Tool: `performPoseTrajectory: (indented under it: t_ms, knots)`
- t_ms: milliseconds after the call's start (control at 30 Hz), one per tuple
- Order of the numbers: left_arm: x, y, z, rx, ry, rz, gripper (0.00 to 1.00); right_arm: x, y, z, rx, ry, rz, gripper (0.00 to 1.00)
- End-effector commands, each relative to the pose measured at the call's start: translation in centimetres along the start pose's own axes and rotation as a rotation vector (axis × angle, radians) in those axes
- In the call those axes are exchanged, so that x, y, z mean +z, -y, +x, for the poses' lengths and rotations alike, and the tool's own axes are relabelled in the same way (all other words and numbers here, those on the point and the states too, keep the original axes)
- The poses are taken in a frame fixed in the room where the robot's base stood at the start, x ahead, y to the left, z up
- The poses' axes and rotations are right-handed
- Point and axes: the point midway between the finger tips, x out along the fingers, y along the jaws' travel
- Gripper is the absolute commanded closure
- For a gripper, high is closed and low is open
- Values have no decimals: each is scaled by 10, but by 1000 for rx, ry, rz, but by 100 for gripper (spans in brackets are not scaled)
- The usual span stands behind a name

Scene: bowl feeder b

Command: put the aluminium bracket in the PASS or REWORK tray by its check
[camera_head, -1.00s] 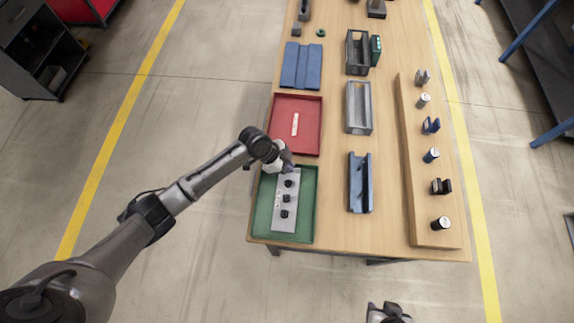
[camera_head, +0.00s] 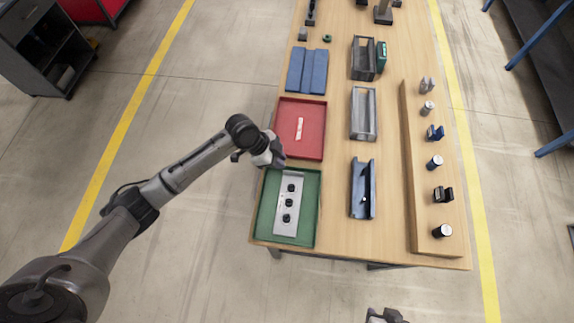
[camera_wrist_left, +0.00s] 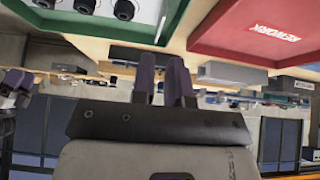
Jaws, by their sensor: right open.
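The aluminium bracket (camera_head: 278,206), a light grey plate with three black round features, lies in the green tray (camera_head: 257,222) at the table's near left corner. Part of it shows at the top left of the left wrist view (camera_wrist_left: 65,3). The red tray (camera_head: 313,143) just beyond carries a REWORK label, readable in the left wrist view (camera_wrist_left: 276,34). My left gripper (camera_head: 277,163) is empty above the border between the trays, clear of the bracket. Its fingers (camera_wrist_left: 162,80) stand apart with a narrow gap. My right gripper (camera_head: 386,316) is open at the bottom edge, off the table.
A blue channel-shaped holder (camera_head: 357,190), a grey holder (camera_head: 363,113) and a dark holder (camera_head: 363,58) stand in the table's middle. A blue block (camera_head: 306,71) lies beyond the red tray. A wooden rack (camera_head: 418,200) with several small parts runs along the right side.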

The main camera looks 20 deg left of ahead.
Motion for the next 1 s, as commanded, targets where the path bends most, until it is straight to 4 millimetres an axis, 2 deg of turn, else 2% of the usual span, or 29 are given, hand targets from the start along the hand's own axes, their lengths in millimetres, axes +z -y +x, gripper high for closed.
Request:
performPoseTrajectory:
  t_ms: [100, 300, 500, 667, 767, 833, 1000]
  knots:
    - [0, 0, -20, -1, 2, 1, 85, 0, -1, 0, 3, 1, -3, 57]
    - [0, 0, -42, -1, 0, 1, 85, 0, -2, 0, 5, 2, -6, 57]
    - [0, 0, -50, 1, 0, 0, 85, 0, -2, 0, 4, 2, -5, 57]
    - [0, -2, -50, 2, 0, -2, 85, 0, -1, 0, 3, 1, -3, 57]
    - [0, -16, -39, 3, 6, -17, 85, 0, 0, 0, 1, 1, -1, 57]
    - [2, -36, -26, -1, 16, -47, 85, 0, 0, 0, -1, 1, 1, 57]
    - [10, -107, 4, -66, 50, -206, 85, -1, 2, 0, -4, -1, 6, 57]
